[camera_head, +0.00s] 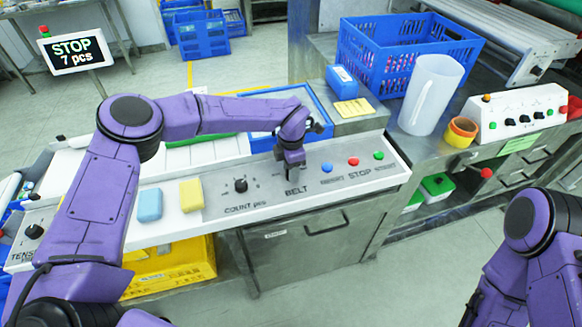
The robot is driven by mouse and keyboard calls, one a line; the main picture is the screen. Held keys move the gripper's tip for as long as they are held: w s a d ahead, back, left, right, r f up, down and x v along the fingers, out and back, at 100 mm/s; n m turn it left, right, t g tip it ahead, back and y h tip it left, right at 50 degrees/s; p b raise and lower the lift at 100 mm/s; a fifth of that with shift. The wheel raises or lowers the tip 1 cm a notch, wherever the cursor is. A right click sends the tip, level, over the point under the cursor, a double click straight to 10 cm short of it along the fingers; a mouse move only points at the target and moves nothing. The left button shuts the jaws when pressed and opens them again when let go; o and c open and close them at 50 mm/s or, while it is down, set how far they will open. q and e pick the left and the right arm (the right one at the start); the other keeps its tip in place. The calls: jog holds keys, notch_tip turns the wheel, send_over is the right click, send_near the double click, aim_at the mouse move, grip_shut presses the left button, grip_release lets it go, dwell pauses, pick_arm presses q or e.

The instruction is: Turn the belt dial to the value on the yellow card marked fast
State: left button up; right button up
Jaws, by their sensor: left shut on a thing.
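My left gripper (295,170) points down at the control panel (225,212), just above the printed word BELT. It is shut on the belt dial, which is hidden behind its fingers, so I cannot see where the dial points. A yellow card (353,108) lies on the ledge behind the panel; its writing is too small to read. My right arm is at the lower right, and its gripper does not show.
The COUNT dial (240,185) is left of my gripper. Blue, red and green buttons (353,162) are close on its right. A blue block (149,205) and a yellow block (191,195) sit further left. A screen (77,51) reads STOP, 7 pcs.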

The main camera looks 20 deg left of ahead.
pick_arm(q)
jog(key=shift+m, duration=1.1)
jog(key=o, duration=1)
jog(key=shift+o, duration=0.2)
notch_tip(320, 180, up, 11)
jog(key=b, duration=0.2)
jog(key=shift+f, duration=0.2)
